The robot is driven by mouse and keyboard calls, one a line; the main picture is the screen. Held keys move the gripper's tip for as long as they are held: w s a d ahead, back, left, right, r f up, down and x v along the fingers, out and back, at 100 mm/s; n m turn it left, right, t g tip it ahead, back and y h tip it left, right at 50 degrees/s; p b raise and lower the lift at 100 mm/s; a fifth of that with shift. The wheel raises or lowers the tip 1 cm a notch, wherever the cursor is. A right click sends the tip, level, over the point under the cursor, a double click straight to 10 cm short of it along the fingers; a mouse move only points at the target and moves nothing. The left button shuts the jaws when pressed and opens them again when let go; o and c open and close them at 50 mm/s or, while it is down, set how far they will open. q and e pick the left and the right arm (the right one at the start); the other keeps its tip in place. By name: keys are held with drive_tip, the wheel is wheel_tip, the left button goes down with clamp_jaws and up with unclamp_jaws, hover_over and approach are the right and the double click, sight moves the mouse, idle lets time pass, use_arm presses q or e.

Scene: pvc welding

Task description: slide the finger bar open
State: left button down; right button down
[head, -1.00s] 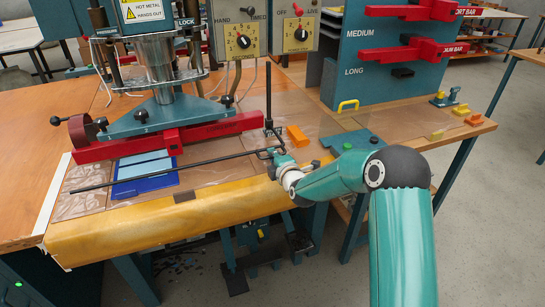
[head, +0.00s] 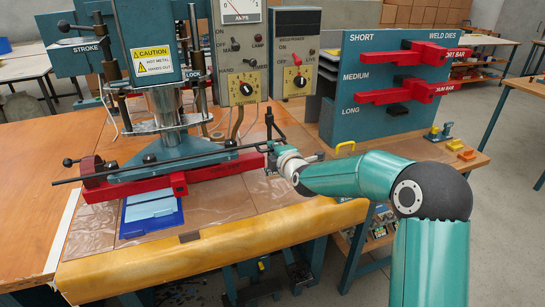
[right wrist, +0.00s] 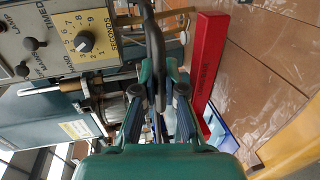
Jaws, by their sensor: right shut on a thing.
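The finger bar (head: 225,151) is a long thin black rod. It runs across the front of the press in the head view, overlapping the teal base and the red bar. Its left end sticks out past the red bar's left end. My right gripper (head: 270,158) is shut on it near its right end, by a short black upright. In the right wrist view the dark bar (right wrist: 154,45) runs down between the fingers of my right gripper (right wrist: 163,88). The contact itself is partly hidden. My left gripper is not in view.
The red bar (head: 222,170) lies along the press foot, with blue sheets (head: 151,208) in front. Two control boxes (head: 240,62) stand behind the rod. The table's front strip is clear.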

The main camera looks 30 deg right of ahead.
drive_tip(key=shift+r, duration=0.4)
drive_tip(key=c, duration=1.2)
unclamp_jaws()
drive_tip(key=shift+f, duration=0.1)
drive_tip(key=v, duration=1.2)
